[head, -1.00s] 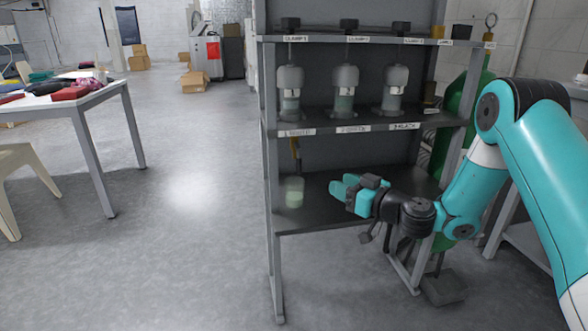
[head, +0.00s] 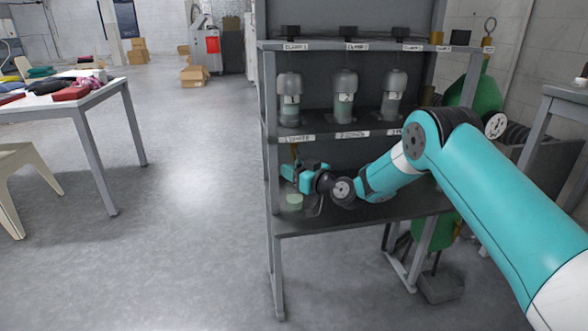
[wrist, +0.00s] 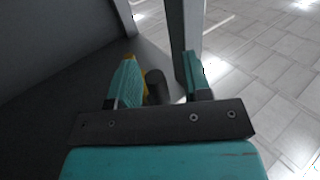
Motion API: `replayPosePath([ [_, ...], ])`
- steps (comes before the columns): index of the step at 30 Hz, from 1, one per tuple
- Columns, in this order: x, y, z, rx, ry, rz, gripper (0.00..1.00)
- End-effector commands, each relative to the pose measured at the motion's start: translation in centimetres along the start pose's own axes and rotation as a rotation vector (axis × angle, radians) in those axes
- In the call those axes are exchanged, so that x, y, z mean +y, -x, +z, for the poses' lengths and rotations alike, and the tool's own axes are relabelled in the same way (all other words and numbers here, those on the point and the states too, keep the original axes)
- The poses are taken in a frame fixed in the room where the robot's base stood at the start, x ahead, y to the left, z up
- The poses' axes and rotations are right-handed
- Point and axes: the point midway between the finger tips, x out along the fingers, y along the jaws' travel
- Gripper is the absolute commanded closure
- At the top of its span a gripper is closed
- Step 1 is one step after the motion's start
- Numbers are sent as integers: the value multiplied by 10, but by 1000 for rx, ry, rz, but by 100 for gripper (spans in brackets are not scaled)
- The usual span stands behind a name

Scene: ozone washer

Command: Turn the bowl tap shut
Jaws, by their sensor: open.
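My gripper (head: 297,172) reaches into the lower bay of the grey shelf rack, at its left end. It is just above a pale green translucent bowl (head: 293,200) on the lower shelf (head: 350,218). In the wrist view the teal fingers of my gripper (wrist: 161,72) are apart. A yellow part (wrist: 129,60), seemingly of the tap, shows by the left finger. A dark rounded piece (wrist: 156,87) sits between the fingers; I cannot tell whether either finger touches it. The tap is mostly hidden behind the gripper in the head view, so its turn position cannot be read.
Several labelled canister units, such as this one (head: 345,97), stand on the shelf above my gripper. The rack's left front post (head: 273,180) is close beside the gripper. A green cylinder (head: 484,90) stands behind the rack at right.

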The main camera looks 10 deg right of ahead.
Motion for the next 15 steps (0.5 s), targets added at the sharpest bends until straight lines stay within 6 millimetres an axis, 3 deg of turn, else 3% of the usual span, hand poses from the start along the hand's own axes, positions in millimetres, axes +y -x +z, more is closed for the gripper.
replayPosePath([
  [9,0,-3,0,0,-1,0,55],
  [15,0,-3,0,0,-1,0,100],
])
